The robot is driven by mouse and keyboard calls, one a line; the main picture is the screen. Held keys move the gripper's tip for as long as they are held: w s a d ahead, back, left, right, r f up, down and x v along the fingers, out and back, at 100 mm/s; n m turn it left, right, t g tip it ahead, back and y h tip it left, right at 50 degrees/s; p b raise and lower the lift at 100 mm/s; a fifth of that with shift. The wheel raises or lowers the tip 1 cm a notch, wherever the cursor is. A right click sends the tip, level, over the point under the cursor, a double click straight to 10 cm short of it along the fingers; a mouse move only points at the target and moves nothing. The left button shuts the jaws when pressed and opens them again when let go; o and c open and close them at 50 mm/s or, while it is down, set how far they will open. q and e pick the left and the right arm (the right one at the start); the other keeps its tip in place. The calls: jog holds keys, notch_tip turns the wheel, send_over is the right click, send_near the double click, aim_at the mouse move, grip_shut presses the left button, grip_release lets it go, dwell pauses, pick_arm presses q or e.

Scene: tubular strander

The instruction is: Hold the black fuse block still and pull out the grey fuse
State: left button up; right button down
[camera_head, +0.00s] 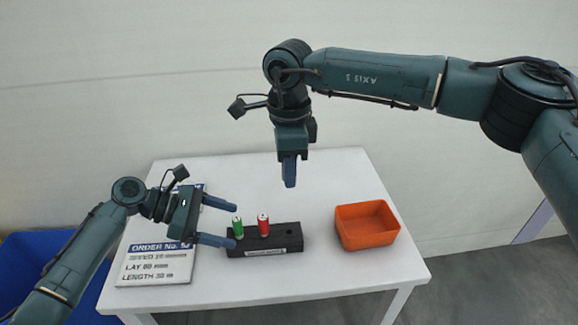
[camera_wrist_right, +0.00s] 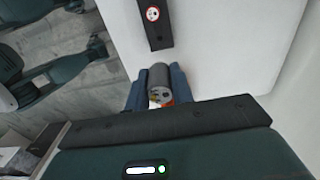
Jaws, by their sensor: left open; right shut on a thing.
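The black fuse block (camera_head: 283,243) lies on the white table with a green fuse (camera_head: 238,227) and a red fuse (camera_head: 263,225) standing in it; its right part is bare. My left gripper (camera_head: 234,225) is open at the block's left end, one finger towards the back and one towards the front; I cannot tell whether either touches. My right gripper (camera_head: 289,181) is above the table behind the block, pointing down. In the right wrist view it is shut on the grey fuse (camera_wrist_right: 161,82), clear of the block (camera_wrist_right: 160,38). In the head view the fingers hide the grey fuse.
An orange bin (camera_head: 366,226) stands on the table right of the block. A white order sign (camera_head: 155,268) lies at the left, partly under my left arm. A blue container (camera_head: 30,262) is on the floor at far left. The table (camera_head: 330,175) is clear behind the bin.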

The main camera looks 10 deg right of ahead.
jog(key=shift+r+p, duration=2.75)
jog(key=shift+r, duration=0.25)
jog(key=shift+f, duration=0.1)
